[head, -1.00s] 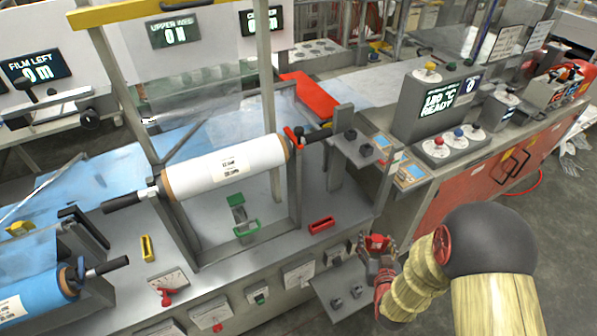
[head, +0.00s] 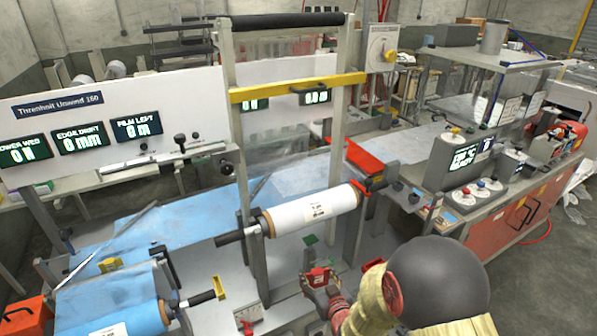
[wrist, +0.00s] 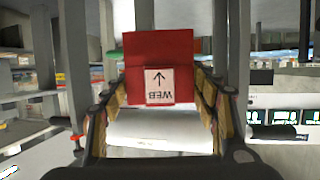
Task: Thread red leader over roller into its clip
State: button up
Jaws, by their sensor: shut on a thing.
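My gripper (head: 322,290) is shut on a red block-like piece, the red leader (head: 318,276), low in front of the machine. In the wrist view the leader (wrist: 160,62) stands between the fingers, with a white label reading "WEB" and an arrow. A white film roll (head: 314,210) lies on its shaft behind and above my gripper, and it also shows behind the leader in the wrist view (wrist: 160,130). Which bar is the roller, and where its clip is, I cannot tell; a dark bar (head: 290,22) crosses the top of the upright frame.
A yellow crossbar (head: 295,88) spans the frame's uprights. A blue film roll (head: 110,310) sits at the lower left. A red flap (head: 370,160) lies right of the frame. The control box (head: 460,160) stands on the right bench.

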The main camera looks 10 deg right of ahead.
jog(key=w+a+r+n+y+p, duration=0.1)
jog(key=w+r+p, duration=0.2)
jog(key=r+p, duration=0.4)
jog(key=w+a+r+n+y+p, duration=0.1)
jog(key=w+r+p, duration=0.3)
jog(key=r, duration=1.9)
jog(key=p, duration=0.4)
jog(key=shift+y, duration=0.3)
jog(key=shift+w+a+f+b, duration=0.25)
jog(key=shift+w+f+b, duration=0.55)
jog(key=shift+b, duration=0.1)
jog(key=shift+w+a+f+b, duration=0.25)
jog(key=shift+w+f+b, duration=0.5)
jog(key=shift+f+b, duration=0.15)
jog(key=shift+w+a+f+b, duration=0.25)
jog(key=shift+w+f+b, duration=0.5)
jog(key=shift+b, duration=0.15)
jog(key=s+d+r+p, duration=0.1)
jog(key=s+r+p, duration=0.2)
jog(key=s+r, duration=0.1)
jog(key=shift+s+d, duration=0.3)
jog(key=shift+s, duration=0.1)
